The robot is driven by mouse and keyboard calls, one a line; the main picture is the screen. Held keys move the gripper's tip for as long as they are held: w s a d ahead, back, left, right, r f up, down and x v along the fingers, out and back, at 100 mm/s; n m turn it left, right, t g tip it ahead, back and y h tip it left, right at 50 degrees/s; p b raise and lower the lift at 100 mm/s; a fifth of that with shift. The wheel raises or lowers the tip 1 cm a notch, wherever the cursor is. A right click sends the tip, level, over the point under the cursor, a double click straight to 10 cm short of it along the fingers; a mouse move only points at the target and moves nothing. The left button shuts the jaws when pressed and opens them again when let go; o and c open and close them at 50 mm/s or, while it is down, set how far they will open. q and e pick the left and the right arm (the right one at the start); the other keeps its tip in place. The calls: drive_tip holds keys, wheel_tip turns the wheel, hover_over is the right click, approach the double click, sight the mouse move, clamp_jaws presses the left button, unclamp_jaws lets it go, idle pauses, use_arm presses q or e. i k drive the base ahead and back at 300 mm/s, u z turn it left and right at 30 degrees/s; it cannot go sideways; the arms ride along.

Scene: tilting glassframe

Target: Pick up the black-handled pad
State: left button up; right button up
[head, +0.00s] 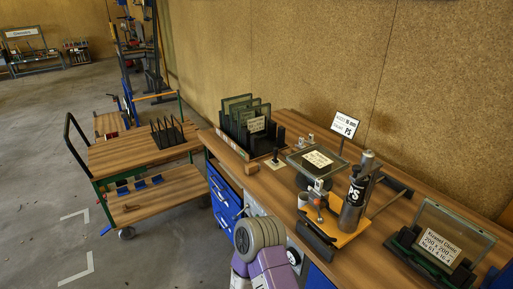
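A small upright black handle (276,155) stands on a pale square on the workbench, in front of the rack of dark panes; it looks like the black-handled pad, but it is too small to be sure. A dark bar (397,186) with a thin rod lies at the right behind the bottle and could also be a handle. One of my arms, purple and grey, rises at the bottom middle in front of the bench. Neither gripper shows in the head view, and nothing is seen held.
A wooden cart (135,152) stands left; floor there is clear.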

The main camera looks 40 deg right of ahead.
sight(274, 160)
drive_tip(key=i, duration=2.95)
drive_tip(key=z, duration=4.15)
